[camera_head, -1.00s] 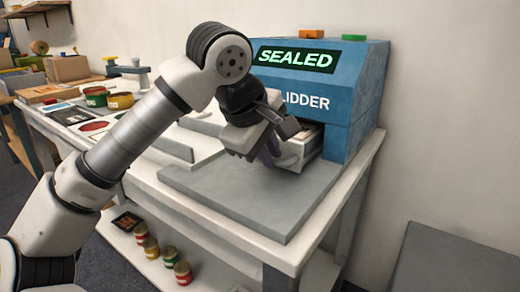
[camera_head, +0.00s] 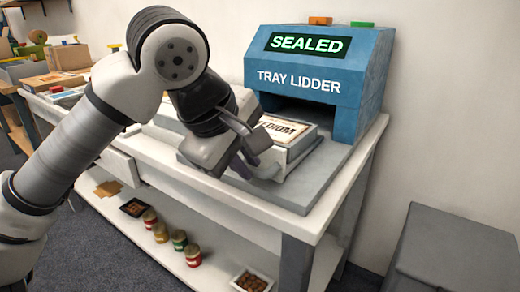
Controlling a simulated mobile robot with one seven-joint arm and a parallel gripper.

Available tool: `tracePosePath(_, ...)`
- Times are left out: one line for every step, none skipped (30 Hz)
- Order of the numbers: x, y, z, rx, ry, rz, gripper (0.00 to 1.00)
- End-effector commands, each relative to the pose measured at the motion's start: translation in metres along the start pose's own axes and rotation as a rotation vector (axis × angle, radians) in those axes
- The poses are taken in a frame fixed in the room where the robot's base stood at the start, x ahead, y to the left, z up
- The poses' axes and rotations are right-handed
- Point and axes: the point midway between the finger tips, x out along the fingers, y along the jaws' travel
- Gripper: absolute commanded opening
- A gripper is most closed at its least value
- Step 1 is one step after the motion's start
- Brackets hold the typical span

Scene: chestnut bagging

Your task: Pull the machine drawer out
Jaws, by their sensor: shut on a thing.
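The blue tray lidder (camera_head: 358,72) stands at the back of the white table, with a green "SEALED" sign on top of its front. Its light grey drawer (camera_head: 302,149) is out in front of the dark opening. A tray with a printed label (camera_head: 285,130) ending in "DIUM" lies in the drawer. My gripper (camera_head: 262,171) is at the drawer's front end and shut on it. The fingers and wrist hide the handle and the exact grip.
The grey slab (camera_head: 262,190) lies under the drawer on the table (camera_head: 325,210). Below, a shelf (camera_head: 215,268) holds several cans and trays of chestnuts. A grey box (camera_head: 455,245) stands at right. More boxes are at the far left.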

Motion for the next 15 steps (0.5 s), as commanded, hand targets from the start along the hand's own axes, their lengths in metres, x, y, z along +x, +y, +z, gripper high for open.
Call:
tracePosePath(-0.004, -0.006, 0.0, -0.001, 0.002, 0.001, 0.0)
tracePosePath(-0.006, -0.009, 0.0, -0.001, 0.002, 0.001, 0.0)
tracePosePath(-0.008, -0.013, 0.0, -0.002, 0.002, 0.001, 0.0)
tracePosePath(-0.009, -0.015, 0.0, -0.002, 0.002, 0.001, 0.0)
tracePosePath(-0.011, -0.017, 0.0, -0.001, 0.002, 0.001, 0.0)
tracePosePath(-0.012, -0.019, 0.001, 0.0, 0.001, 0.001, 0.0)
tracePosePath(-0.013, -0.02, 0.001, 0.0, 0.001, 0.001, 0.0)
tracePosePath(-0.014, -0.021, 0.001, 0.001, 0.001, 0.001, 0.0)
tracePosePath(-0.015, -0.023, 0.001, 0.001, 0.001, 0.001, 0.0)
tracePosePath(-0.015, -0.023, 0.001, 0.001, 0.001, 0.001, 0.0)
tracePosePath(-0.015, -0.024, 0.001, 0.001, 0.001, 0.0, 0.0)
tracePosePath(-0.016, -0.025, 0.001, 0.001, 0.001, 0.0, 0.0)
tracePosePath(-0.016, -0.025, 0.001, 0.001, 0.001, -0.001, 0.0)
tracePosePath(-0.016, -0.025, 0.001, 0.001, 0.001, -0.002, 0.0)
tracePosePath(-0.016, -0.025, 0.001, 0.001, 0.001, -0.002, 0.0)
